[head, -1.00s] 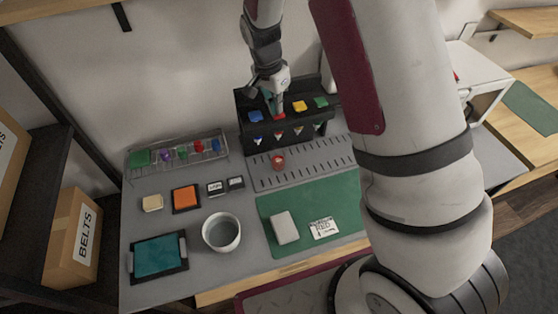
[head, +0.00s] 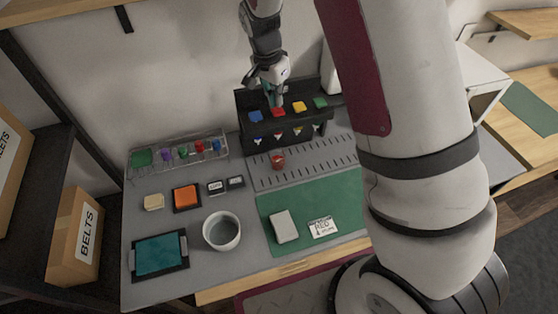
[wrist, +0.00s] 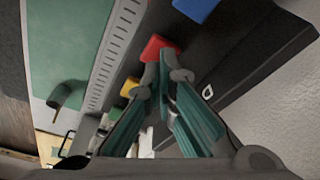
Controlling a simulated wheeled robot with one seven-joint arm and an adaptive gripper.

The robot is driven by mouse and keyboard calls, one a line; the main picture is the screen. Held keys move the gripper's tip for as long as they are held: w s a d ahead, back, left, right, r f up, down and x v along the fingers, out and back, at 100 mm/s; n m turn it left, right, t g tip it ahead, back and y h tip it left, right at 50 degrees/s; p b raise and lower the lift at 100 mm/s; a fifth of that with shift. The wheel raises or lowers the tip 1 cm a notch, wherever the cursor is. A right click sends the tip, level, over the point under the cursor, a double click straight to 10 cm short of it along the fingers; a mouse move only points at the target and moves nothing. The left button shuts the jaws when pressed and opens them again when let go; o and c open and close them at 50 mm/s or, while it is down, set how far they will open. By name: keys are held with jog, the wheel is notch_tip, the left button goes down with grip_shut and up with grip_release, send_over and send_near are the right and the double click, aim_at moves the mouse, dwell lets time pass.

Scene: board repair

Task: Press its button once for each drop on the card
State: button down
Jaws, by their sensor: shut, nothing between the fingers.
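A black dispenser (head: 247,137) stands at the back of the bench. Its top carries a blue button (head: 256,117), a red button (head: 279,112), a yellow button (head: 299,106) and a green button (head: 320,102). My gripper (head: 275,103) is shut and empty, pointing down just above the red button. In the wrist view its fingertips (wrist: 160,62) are together beside the red button (wrist: 156,44); whether they touch it is unclear. A white card (head: 322,228) on the green mat reads "RED", with small marks below, too small to count.
The green mat (head: 345,195) also holds a pale block (head: 284,226).

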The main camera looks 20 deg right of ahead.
jog(key=shift+f, duration=0.1)
dwell(0.4)
jog(key=shift+a+x, duration=0.1)
jog(key=shift+x, duration=0.55)
jog(key=shift+a+x, duration=0.15)
jog(key=shift+x, duration=0.5)
jog(key=shift+s+f, duration=0.1)
jog(key=shift+s, duration=0.1)
jog(key=shift+d+v, duration=0.15)
jog(key=shift+v, duration=0.55)
jog(key=shift+d+v, duration=0.1)
jog(key=shift+v, duration=0.65)
jog(key=shift+w, duration=0.2)
jog(key=shift+a+x, duration=0.1)
jog(key=shift+x, duration=0.6)
jog(key=shift+a+x, duration=0.15)
jog(key=shift+x, duration=0.5)
jog(key=shift+s, duration=0.15)
jog(key=shift+d+p+v, duration=0.1)
jog(key=shift+p+v, duration=0.05)
jog(key=shift+v, duration=0.55)
jog(key=shift+d+p+v, duration=0.15)
jog(key=shift+v, duration=0.55)
